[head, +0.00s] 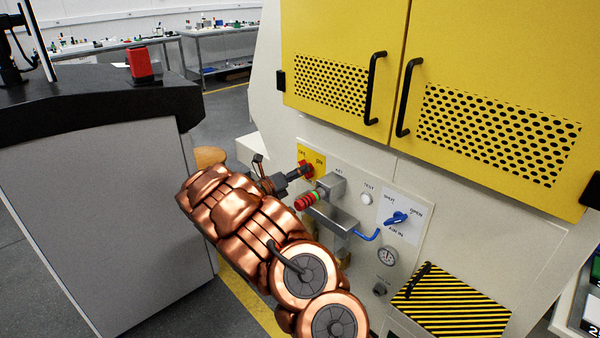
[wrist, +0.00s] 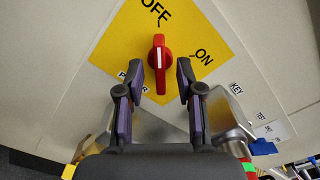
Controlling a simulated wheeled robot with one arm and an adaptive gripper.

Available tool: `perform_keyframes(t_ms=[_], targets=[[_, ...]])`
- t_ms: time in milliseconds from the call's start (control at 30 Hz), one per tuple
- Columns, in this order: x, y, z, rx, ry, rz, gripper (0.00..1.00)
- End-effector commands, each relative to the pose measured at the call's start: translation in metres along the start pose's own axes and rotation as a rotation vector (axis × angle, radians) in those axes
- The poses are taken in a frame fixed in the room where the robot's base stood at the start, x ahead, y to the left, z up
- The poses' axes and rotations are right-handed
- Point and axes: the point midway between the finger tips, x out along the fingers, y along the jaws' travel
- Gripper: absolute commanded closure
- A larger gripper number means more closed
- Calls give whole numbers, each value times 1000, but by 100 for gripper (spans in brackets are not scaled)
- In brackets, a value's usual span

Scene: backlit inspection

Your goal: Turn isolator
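The isolator is a red rotary knob (wrist: 160,62) on a yellow plate (wrist: 112,42) marked OFF and ON. Its white line points up in the wrist view, toward the OFF mark; ON is to its right. In the head view the red knob (head: 306,168) and yellow plate (head: 319,156) sit at the panel's upper left. My gripper (wrist: 158,74) is open in the wrist view, one finger on each side of the knob's lower part, with gaps visible on both sides. In the head view my gripper (head: 294,175) reaches the knob, and its fingertips are hard to make out.
Right of the isolator are a grey key box (head: 330,187) with red and green rings, a blue-ended lever (head: 367,236), a blue selector (head: 397,218) and a gauge (head: 387,256). Yellow doors (head: 345,50) with black handles are above. A grey cabinet (head: 100,200) stands left.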

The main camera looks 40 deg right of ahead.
Motion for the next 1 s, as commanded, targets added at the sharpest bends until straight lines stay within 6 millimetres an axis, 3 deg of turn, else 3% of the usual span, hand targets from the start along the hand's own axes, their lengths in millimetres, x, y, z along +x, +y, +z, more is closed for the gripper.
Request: perform_keyframes(t_ms=[333, 700, 1000], targets=[[4, 0, 0, 0, 0, 0, 64], [4, 0, 0, -1, 1, 1, 100], [4, 0, -1, 1, 1, 1, 100]])
